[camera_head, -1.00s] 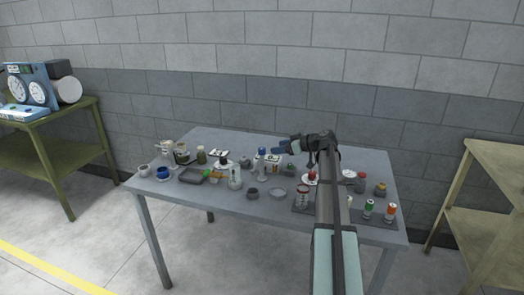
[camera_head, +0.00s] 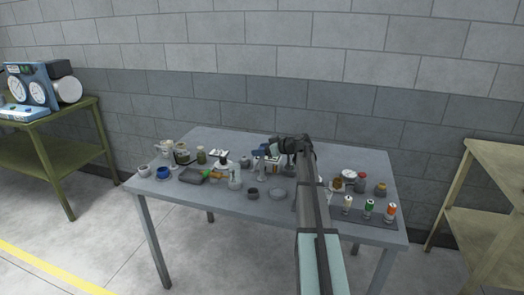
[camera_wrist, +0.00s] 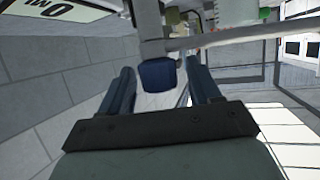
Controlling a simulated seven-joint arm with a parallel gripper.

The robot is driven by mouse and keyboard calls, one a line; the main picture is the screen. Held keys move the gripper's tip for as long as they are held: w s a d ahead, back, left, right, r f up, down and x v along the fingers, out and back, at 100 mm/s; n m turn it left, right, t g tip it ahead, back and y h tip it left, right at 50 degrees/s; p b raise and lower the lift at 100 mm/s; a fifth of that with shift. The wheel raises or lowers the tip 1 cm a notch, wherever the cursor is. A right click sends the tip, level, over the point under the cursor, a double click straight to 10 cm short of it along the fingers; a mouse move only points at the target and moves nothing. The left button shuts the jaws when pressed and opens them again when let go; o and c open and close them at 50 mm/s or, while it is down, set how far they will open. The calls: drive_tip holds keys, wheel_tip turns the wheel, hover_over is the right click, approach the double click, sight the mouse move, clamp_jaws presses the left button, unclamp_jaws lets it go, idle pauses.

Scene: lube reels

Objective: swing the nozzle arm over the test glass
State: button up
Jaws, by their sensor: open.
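A blue knob (camera_wrist: 158,75) sits on a pale grey bar or post (camera_wrist: 148,25) in the wrist view, probably part of the nozzle stand. In the head view a blue top (camera_head: 261,149) shows at the middle of the table, by my gripper (camera_head: 270,148). My gripper's two dark fingers are open (camera_wrist: 161,68), one on each side of the blue knob, with visible gaps. I cannot tell which glass is the test glass. A small clear vessel (camera_head: 235,183) stands on the table, front left of the knob.
The grey table (camera_head: 222,203) holds many small items. My arm hides part of the right middle.

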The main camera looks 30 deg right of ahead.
drive_tip(key=shift+c, duration=0.2)
clamp_jaws()
idle(0.3)
drive_tip(key=shift+m+h, duration=0.3)
drive_tip(key=shift+h, duration=0.1)
drive_tip(key=m+h, duration=0.1)
drive_tip(key=m+t+h, duration=0.1)
drive_tip(key=m+h, duration=0.1)
drive_tip(key=shift+s+a+t+h, duration=0.15)
drive_tip(key=shift+t+h, duration=0.15)
drive_tip(key=shift+m+h, duration=2.7)
drive_tip(key=shift+h, duration=0.2)
drive_tip(key=shift+d+m+g+h, duration=0.2)
drive_tip(key=shift+m+g+h, duration=0.2)
drive_tip(key=shift+h, duration=0.1)
